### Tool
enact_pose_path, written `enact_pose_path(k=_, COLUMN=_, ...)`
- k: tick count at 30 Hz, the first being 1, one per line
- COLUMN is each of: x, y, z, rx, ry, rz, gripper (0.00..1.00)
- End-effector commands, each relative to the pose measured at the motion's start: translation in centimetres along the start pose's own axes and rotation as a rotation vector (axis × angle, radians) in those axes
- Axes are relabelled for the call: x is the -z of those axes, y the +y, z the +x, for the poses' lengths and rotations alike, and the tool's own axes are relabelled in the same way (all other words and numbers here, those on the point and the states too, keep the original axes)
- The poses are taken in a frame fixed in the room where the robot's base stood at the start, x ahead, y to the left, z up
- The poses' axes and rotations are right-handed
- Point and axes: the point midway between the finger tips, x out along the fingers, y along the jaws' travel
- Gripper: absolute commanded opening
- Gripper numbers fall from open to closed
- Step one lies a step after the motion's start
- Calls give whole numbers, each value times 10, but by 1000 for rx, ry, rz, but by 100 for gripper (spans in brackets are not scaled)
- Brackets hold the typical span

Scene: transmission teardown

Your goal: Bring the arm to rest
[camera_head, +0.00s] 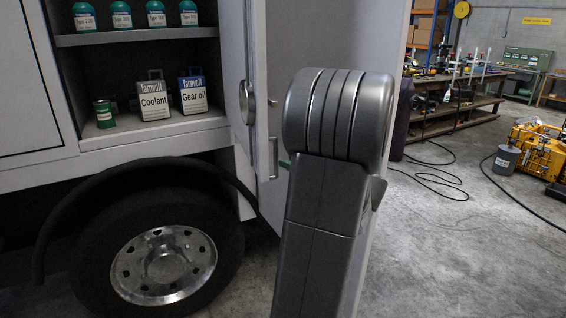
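One of my own grey arm links stands upright in the middle of the camera_head view, with its rounded joint at the top. It covers part of the open cabinet door (385,40) behind it. My gripper is not visible in this view, so I cannot see whether it holds anything.
A truck wheel (165,262) is at lower left. Workbenches (455,115), cables and yellow equipment (537,150) stand at right. Concrete floor (450,260) is clear at lower right.

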Motion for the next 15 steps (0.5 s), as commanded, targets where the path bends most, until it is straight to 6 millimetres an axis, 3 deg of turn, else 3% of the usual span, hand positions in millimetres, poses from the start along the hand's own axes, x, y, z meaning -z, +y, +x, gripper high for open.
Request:
enact_pose_path(k=5, x=0, y=0, z=-11, rx=0, ry=1, rz=-1, gripper=29)
enact_pose_path(k=15, x=0, y=0, z=-11, rx=1, ry=0, rz=0, gripper=29)
